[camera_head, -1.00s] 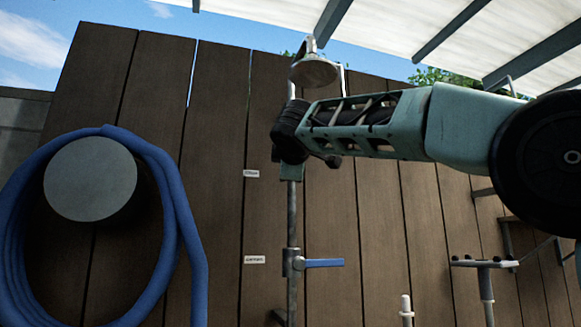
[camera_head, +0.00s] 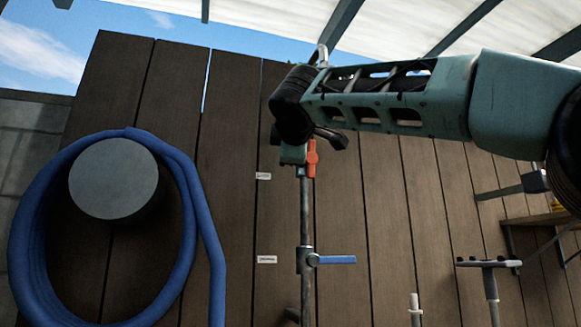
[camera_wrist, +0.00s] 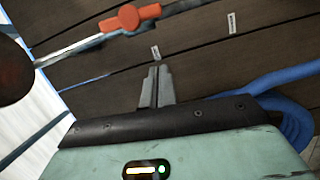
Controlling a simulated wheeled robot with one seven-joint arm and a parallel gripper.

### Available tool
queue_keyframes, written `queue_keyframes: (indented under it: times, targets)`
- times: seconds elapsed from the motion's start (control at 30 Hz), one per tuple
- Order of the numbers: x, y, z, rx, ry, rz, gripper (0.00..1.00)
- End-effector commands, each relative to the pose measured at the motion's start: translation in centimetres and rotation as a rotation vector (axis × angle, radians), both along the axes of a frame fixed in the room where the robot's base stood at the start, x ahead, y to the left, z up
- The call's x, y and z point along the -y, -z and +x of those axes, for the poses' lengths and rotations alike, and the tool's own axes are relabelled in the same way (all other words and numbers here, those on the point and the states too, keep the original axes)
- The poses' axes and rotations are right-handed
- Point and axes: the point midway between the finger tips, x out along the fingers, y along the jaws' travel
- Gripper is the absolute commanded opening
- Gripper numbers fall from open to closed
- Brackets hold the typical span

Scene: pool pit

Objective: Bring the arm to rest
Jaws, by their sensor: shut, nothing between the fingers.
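My arm reaches in from the right in the head view, its wrist bent down in front of the shower pipe (camera_head: 305,215). My gripper is seen in the wrist view (camera_wrist: 156,86), its two fingers together and empty, pointing toward the plank wall. In the head view only the green hand shows at the wrist's lower end; the fingers cannot be made out. An orange valve handle (camera_head: 312,158) shows just right of the hand, and it also shows in the wrist view (camera_wrist: 130,18), apart from the fingers.
A blue lever (camera_head: 335,260) sits lower on the pipe. A blue hose (camera_head: 190,200) hangs coiled around a grey round holder (camera_head: 113,178) at left. The plank wall (camera_head: 225,150) stands behind. A white canopy (camera_head: 390,22) is overhead. A T-shaped stand (camera_head: 488,264) is at lower right.

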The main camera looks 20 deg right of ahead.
Motion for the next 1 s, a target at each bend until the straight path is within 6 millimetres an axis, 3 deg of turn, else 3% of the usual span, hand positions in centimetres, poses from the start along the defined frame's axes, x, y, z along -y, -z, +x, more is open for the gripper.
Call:
queue_keyframes:
  times: [0.23,0.83,0.93,1.0]
  targets:
    - [-0.4,0.0,-1.7,0.001,0.000,-0.001,0.00]
    - [-0.4,0.0,-1.7,0.000,0.001,-0.001,0.00]
    - [-1.1,1.4,-1.4,-0.031,-0.017,0.011,0.00]
    - [-2.0,3.5,-1.1,-0.076,-0.042,0.033,0.00]
